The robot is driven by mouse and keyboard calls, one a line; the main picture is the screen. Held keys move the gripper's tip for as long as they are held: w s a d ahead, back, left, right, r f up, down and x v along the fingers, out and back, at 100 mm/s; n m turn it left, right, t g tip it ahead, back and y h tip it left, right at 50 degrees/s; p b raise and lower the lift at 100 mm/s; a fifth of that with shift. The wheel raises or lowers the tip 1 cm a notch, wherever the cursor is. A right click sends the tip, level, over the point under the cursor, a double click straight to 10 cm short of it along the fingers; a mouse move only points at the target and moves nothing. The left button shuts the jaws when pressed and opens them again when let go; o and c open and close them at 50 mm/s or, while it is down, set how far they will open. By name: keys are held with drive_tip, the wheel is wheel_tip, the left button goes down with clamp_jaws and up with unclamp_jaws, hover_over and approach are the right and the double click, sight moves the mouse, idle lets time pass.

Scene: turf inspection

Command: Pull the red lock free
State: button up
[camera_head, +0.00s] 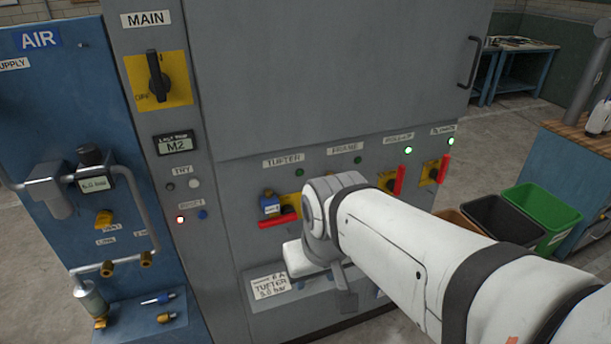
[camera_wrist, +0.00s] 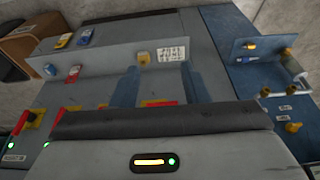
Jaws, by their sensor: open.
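The TUFTER switch has a yellow plate and a horizontal red handle (camera_head: 277,219). A small blue padlock-like piece (camera_head: 270,205) with a pale label sits just above the handle. A red and yellow patch (camera_wrist: 160,103) shows between the finger bases, partly covered by the gripper body.
Two switches to the right have upright red handles (camera_head: 400,180) (camera_head: 443,169) under lit green lamps. A tray (camera_wrist: 110,60) carries small blue and yellow pieces and a TUFTER card (camera_wrist: 171,53). The blue AIR panel (camera_head: 60,120) with pipes stands left. Bins (camera_head: 540,215) stand right.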

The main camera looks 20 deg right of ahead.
drive_tip(key=o, duration=0.6)
drive_tip(key=w+d+f+t+h+b, duration=0.1)
drive_tip(key=w+d+f+t, duration=0.1)
drive_tip(key=w+d, duration=0.2)
drive_tip(key=w+d+f+t+h+b, duration=0.1)
drive_tip(key=w+d, duration=0.3)
drive_tip(key=w, duration=0.4)
drive_tip(key=w+d+f+m+t+b, duration=0.1)
drive_tip(key=w+d+f+t+b, duration=0.2)
drive_tip(key=w, duration=0.3)
drive_tip(key=shift+w+d+h, duration=0.25)
drive_tip(key=shift+d+h, duration=0.15)
drive_tip(key=shift+d, duration=0.15)
drive_tip(key=w+d+f+t+y+b, duration=0.1)
drive_tip(key=w+d+f+t, duration=0.1)
drive_tip(key=w, duration=0.3)
drive_tip(key=w+d+f+t+y+b, duration=0.1)
drive_tip(key=w+d+f+t, duration=0.1)
drive_tip(key=w, duration=0.4)
drive_tip(key=w+d+f+n+t+y+b, duration=0.1)
drive_tip(key=w+d+f+t+b, duration=0.1)
drive_tip(key=w, duration=0.4)
drive_tip(key=shift+w+d+f+t, duration=0.15)
drive_tip(key=shift+d+f+t, duration=0.35)
drive_tip(key=shift+d, duration=0.1)
drive_tip(key=c, duration=1.2)
drive_tip(key=o, duration=0.5)
drive_tip(key=c, duration=0.4)
